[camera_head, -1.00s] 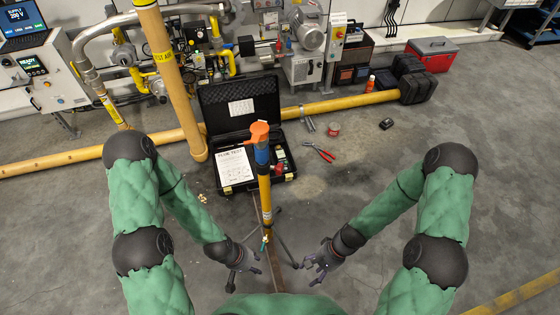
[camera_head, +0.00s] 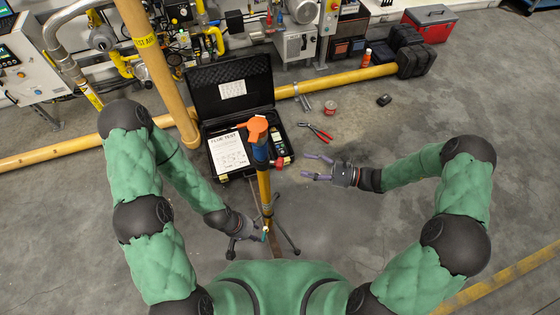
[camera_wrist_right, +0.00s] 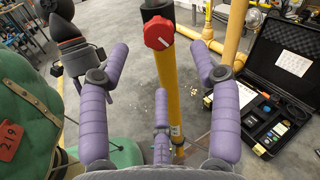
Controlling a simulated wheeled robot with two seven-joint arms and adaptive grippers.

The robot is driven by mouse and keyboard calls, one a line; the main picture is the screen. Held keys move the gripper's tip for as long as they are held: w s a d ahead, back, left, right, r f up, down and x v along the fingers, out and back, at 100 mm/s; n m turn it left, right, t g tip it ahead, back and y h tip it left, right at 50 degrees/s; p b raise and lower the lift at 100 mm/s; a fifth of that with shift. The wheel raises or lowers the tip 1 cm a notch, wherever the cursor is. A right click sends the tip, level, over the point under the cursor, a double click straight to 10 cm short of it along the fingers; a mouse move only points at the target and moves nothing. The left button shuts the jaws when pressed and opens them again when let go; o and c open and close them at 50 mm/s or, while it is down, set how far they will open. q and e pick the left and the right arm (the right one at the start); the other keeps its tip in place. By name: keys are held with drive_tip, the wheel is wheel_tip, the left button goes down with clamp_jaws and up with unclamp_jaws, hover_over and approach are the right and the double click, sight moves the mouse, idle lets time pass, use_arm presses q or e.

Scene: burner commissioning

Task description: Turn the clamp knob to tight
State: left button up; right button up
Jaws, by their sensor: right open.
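The red clamp knob (camera_wrist_right: 159,31) is on a black collar of the upright yellow pole (camera_wrist_right: 172,80) in the right wrist view. It also shows in the head view (camera_head: 279,163), beside the blue section below the orange pole top (camera_head: 256,128). My right gripper (camera_head: 305,167) is open and empty, to the right of the knob and apart from it. In the right wrist view its purple fingers (camera_wrist_right: 161,50) spread either side of the pole, with the knob between and beyond the upper two. My left gripper (camera_head: 259,235) is low beside the pole; its finger opening is unclear.
An open black case (camera_head: 230,90) with a white sheet stands behind the pole. Red-handled pliers (camera_head: 318,131), a red tin (camera_head: 330,108) and a small black item (camera_head: 384,100) lie on the floor. Dark tripod legs (camera_head: 287,237) spread at the pole's foot.

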sight(280, 164)
drive_tip(key=b+x, duration=0.2)
drive_tip(key=x, duration=0.7)
drive_tip(key=shift+a, duration=0.3)
drive_tip(key=c, duration=1.2)
